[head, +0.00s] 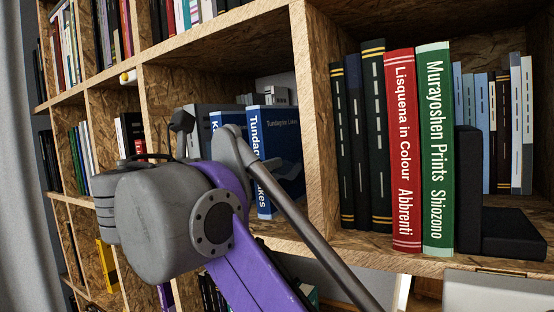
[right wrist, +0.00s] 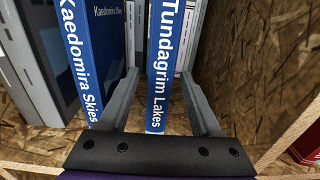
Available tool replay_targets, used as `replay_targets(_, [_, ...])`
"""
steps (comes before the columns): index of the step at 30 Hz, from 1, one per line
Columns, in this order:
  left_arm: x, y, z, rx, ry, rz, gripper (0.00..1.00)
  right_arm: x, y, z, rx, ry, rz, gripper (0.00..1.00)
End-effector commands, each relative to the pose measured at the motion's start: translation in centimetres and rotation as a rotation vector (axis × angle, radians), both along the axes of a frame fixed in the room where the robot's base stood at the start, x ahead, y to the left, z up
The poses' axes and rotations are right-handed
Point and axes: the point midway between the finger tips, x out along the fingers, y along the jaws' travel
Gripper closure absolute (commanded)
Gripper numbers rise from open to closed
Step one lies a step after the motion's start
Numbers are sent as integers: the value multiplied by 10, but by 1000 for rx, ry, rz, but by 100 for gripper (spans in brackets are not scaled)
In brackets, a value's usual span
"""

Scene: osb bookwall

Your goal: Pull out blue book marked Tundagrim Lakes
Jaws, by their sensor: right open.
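The blue book marked Tundagrim Lakes (head: 285,145) stands upright in a shelf compartment, its spine partly covered by my right arm in the head view. In the right wrist view its spine (right wrist: 166,60) faces me. My right gripper (right wrist: 160,75) is open, with one finger on each side of this book. I cannot tell whether either finger touches it. The left finger lies between it and the blue Kaedomira Skies book (right wrist: 83,62). In the head view my own wrist largely hides the fingers. My left gripper is not in view.
Grey books (right wrist: 28,60) stand left of Kaedomira Skies. A wooden divider (head: 318,120) bounds the compartment on the right. Beyond it stand a red book (head: 403,150), a green book (head: 436,150) and a black bookend (head: 468,190).

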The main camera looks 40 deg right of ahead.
Motion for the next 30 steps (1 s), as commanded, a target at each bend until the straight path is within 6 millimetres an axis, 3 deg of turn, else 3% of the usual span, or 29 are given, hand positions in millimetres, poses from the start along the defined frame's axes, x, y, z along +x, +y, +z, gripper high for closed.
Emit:
replay_targets(24, [1,0,3,0,-2,0,50,6,-16,0,0,0,0,35])
replay_targets(30, [1,0,3,0,-2,0,50,6,-16,0,0,0,0,71])
